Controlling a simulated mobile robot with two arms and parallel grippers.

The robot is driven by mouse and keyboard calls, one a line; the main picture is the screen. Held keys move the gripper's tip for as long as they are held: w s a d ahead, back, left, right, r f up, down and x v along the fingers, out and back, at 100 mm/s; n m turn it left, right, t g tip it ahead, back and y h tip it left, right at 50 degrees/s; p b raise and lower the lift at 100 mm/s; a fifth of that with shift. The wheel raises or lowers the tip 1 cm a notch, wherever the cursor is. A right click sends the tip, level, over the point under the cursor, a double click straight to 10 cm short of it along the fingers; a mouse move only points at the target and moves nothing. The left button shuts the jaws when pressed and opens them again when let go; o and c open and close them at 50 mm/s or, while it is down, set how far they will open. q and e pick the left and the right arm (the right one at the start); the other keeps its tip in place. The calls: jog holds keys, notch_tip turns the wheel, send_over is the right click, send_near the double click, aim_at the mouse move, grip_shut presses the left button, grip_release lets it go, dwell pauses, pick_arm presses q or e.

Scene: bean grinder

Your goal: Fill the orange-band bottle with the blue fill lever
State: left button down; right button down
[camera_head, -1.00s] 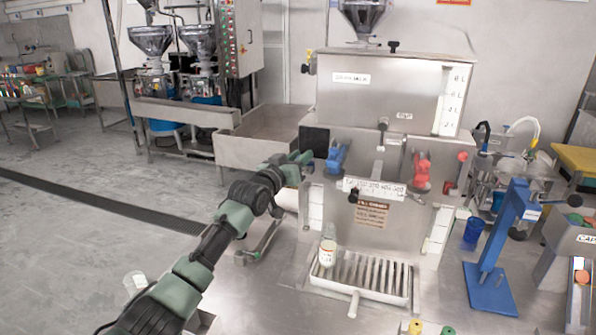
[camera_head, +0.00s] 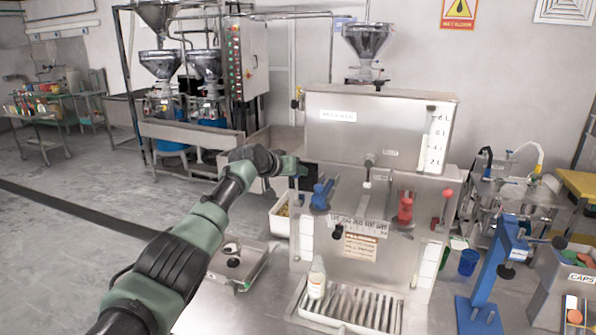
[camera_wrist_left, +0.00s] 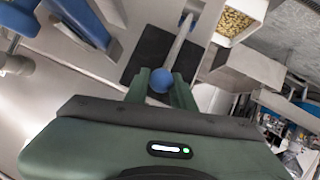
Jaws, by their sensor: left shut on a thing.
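The bottle (camera_head: 317,278) stands upright on the slatted drip tray (camera_head: 345,325), at its left end, in front of the steel filling machine. A small orange mark shows low on it; its fill level is hard to tell. A blue valve part (camera_head: 322,193) is on the machine above the bottle. My left gripper (camera_head: 298,168) is at the machine's left side. In the left wrist view, its two fingers (camera_wrist_left: 161,88) are shut around a blue ball knob (camera_wrist_left: 160,80) on a grey rod. A dark plate lies behind the knob. My right gripper is not in view.
A red valve (camera_head: 405,208) and a red ball knob (camera_head: 447,194) are to the right on the machine. A blue press (camera_head: 488,280) stands right of the tray. A bin of beans (camera_wrist_left: 232,22) is beside the machine.

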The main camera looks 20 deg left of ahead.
pick_arm(q)
jog(key=shift+w+f+g, duration=0.15)
jog(key=shift+f+g, duration=0.15)
jog(key=shift+f, duration=0.15)
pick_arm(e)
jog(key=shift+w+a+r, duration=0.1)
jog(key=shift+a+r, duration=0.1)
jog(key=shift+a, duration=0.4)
pick_arm(q)
jog(key=shift+f, duration=0.1)
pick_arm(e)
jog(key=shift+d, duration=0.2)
pick_arm(q)
jog(key=c, duration=1.2)
grip_release()
jog(key=shift+d, duration=0.1)
jog(key=shift+w, duration=0.1)
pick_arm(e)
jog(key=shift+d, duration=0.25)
pick_arm(q)
jog(key=shift+r, duration=0.3)
